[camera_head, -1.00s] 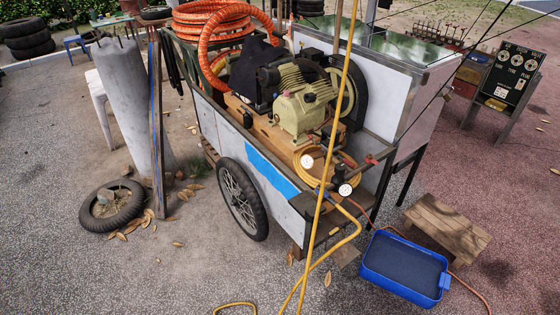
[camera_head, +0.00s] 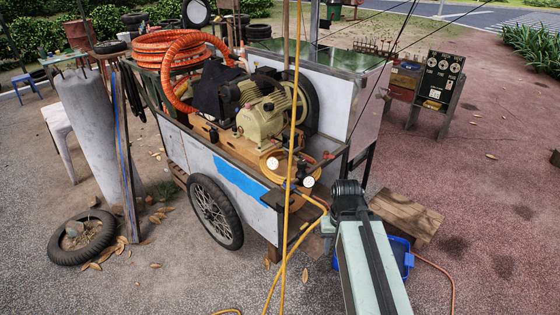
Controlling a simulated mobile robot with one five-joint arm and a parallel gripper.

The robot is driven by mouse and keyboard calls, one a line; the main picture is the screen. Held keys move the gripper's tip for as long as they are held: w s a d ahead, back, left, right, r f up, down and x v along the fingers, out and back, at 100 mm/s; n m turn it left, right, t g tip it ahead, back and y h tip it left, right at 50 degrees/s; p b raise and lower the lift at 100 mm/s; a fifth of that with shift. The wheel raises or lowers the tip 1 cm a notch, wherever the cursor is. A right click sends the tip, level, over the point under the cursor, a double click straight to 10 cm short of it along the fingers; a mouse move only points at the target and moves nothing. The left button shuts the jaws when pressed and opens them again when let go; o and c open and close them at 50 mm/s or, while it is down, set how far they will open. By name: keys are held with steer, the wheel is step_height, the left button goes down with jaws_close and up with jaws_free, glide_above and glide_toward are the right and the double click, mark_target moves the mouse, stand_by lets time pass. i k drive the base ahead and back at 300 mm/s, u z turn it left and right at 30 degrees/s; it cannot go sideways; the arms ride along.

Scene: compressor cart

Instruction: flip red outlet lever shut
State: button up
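A small red lever (camera_head: 329,155) sits at the cart's right end, just above and right of the round white gauges. It is too small to tell how far it is turned. The air compressor (camera_head: 262,115), with a cream-coloured pump, stands on the cart's wooden deck to its left. My arm (camera_head: 368,262) rises from the bottom edge, right of the cart's end. Its dark joint (camera_head: 348,196) is below and right of the lever, with a gap between them in the picture. I cannot make out my gripper's fingers.
The cart (camera_head: 180,148) has a spoked wheel (camera_head: 214,211). A yellow hose (camera_head: 290,215) hangs in front of its right end. A blue tray (camera_head: 408,262) is partly behind my arm, beside a low wooden stool (camera_head: 408,213). Open paving lies to the right.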

mark_target(307, 159)
steer(key=u, duration=0.15)
steer(key=i, duration=1)
steer(key=z, duration=0.1)
